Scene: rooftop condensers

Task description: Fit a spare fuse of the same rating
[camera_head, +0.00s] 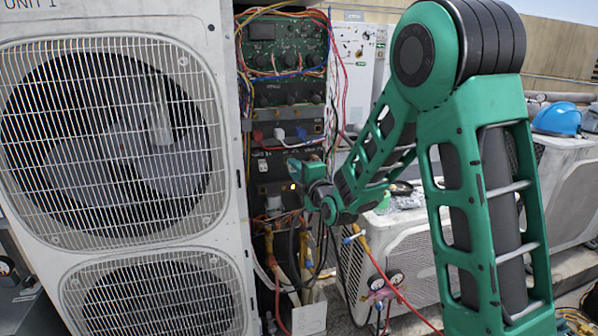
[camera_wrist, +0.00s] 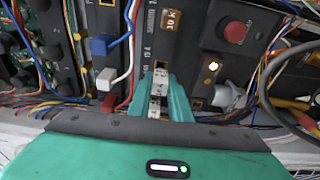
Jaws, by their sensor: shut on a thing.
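My gripper (camera_head: 306,168) reaches into the open electrical bay of the left condenser, close to the dark fuse panel (camera_head: 271,170). In the wrist view my gripper's teal fingers (camera_wrist: 160,82) are shut on a small white-grey fuse (camera_wrist: 158,88). The fuse is at the panel face; I cannot tell how far it sits in a slot. An orange-brown "10 A" label (camera_wrist: 169,20) is on the panel beyond the fingers, and "15 A" lettering (camera_wrist: 148,46) is just left of them. The held fuse's own rating is not readable.
Blue (camera_wrist: 101,46), white (camera_wrist: 104,80) and red plugs with wires lie left of the fingers. A red button (camera_wrist: 235,32), a lit amber lamp (camera_wrist: 213,66) and a grey plug (camera_wrist: 228,97) are to the right. Loose wires hang around the bay. A blue hard hat (camera_head: 557,119) rests on another condenser.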

